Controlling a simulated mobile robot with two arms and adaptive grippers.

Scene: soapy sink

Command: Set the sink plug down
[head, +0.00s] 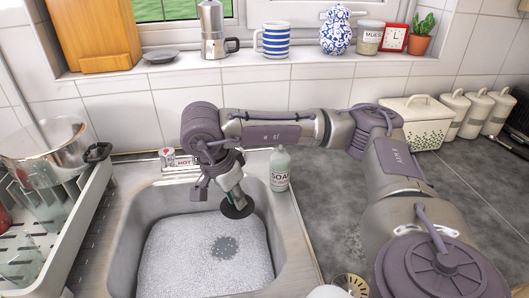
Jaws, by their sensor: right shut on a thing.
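The sink plug (237,208) is a dark round disc, seen tilted over the right back part of the sink. My right gripper (231,191) is shut on it and holds it above the foam, close to the sink's right back wall. The sink (300,250) is a steel basin filled with pale suds; a dark speckled patch, perhaps the drain, shows through the foam below the plug. The fingertips are small and partly hidden by the wrist. My left gripper is not in view.
A soap bottle (280,169) stands on the sink's back right rim, close to my right gripper. A dish rack (75,215) with a pot (45,140) is at the left. The grey counter (335,205) right of the sink has bare room, partly under my right arm.

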